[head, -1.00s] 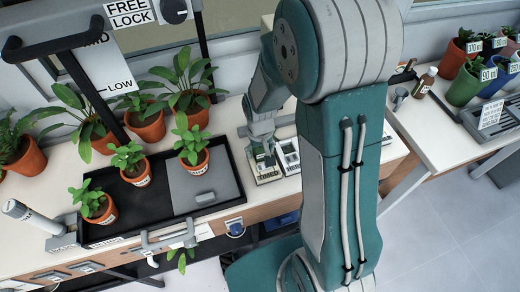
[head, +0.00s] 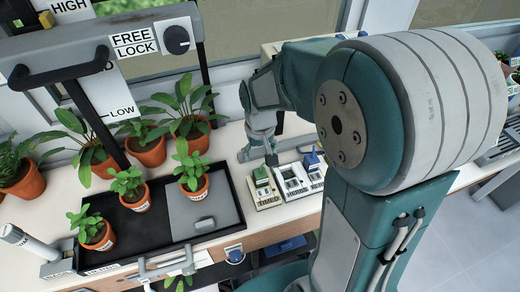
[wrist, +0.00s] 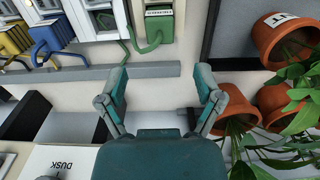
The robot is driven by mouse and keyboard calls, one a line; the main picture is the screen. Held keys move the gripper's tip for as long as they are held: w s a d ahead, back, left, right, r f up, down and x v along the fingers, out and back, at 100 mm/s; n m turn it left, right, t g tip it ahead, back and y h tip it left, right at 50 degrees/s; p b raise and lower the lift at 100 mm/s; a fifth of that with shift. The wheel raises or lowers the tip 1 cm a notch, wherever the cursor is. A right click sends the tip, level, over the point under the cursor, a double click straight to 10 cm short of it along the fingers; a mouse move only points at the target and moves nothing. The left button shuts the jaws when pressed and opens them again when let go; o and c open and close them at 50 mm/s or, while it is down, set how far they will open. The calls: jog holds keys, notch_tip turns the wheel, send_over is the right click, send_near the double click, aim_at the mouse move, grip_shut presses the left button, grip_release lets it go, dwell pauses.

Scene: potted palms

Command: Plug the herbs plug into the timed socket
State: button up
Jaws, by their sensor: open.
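A green plug (head: 261,174) with a green cable sits at the back end of the left socket unit (head: 265,200). In the wrist view the green plug (wrist: 159,22) carries a small label that I cannot read surely, and its cable (wrist: 148,46) curls beside it. My gripper (head: 270,160) is open and empty, just behind the socket units. In the wrist view its fingers (wrist: 161,88) are spread, apart from the plug. A middle socket unit (head: 292,184) and a right one with a blue plug (head: 311,159) stand beside it. I cannot read which socket is timed.
A black tray (head: 160,230) with potted plants lies left of the sockets. In the wrist view, a grey strip (wrist: 75,74) runs behind the plugs, and terracotta pots (wrist: 275,103) stand close to the right finger. A box marked DUSK (wrist: 65,160) is lower left.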

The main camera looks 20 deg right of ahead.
jog(key=s+r+t, duration=0.5)
jog(key=s+r, duration=0.9)
jog(key=shift+s+r+t, duration=0.15)
jog(key=shift+r+t, duration=0.15)
